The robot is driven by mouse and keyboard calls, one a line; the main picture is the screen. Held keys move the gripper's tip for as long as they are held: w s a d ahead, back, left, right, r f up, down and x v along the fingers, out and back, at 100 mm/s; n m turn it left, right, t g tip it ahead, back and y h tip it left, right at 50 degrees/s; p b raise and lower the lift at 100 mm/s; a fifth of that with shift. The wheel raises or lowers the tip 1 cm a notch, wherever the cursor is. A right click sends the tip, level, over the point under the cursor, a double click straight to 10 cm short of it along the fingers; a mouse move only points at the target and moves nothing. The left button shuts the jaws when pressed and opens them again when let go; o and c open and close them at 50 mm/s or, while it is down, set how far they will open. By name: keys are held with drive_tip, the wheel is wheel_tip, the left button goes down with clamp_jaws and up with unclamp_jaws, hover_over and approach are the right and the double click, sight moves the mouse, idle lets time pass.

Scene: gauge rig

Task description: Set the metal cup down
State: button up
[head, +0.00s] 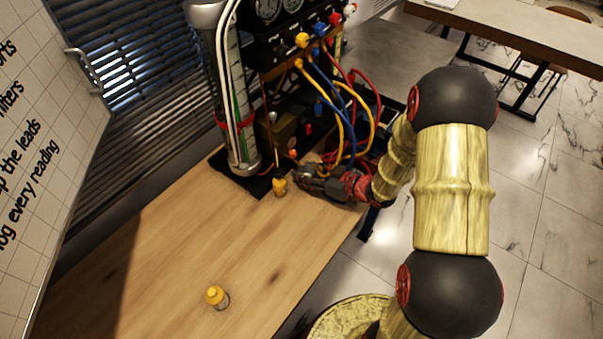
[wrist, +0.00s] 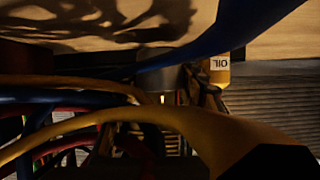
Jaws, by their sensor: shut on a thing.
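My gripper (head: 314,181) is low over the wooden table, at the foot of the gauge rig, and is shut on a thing. In the wrist view a dull grey rounded shape (wrist: 158,80) sits at the fingers, and I take it to be the metal cup. Hoses and shadow cover much of it. In the head view I cannot separate the cup from the dark gripper. Whether its base touches the table I cannot tell.
A yellow-topped bottle (head: 280,186) stands just left of my gripper; a yellow bottle labelled OIL (wrist: 220,70) shows in the wrist view. Coloured hoses (head: 345,115) hang around my wrist from the gauge rig (head: 285,50). The table's left middle (head: 170,240) is clear.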

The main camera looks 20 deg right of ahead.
drive_tip(key=shift+b+x, duration=0.55)
drive_tip(key=shift+x, duration=0.7)
drive_tip(key=shift+s+f, duration=0.15)
drive_tip(key=shift+f, duration=0.25)
drive_tip(key=shift+r, duration=0.15)
drive_tip(key=o, duration=1.1)
drive_tip(key=shift+o, duration=0.3)
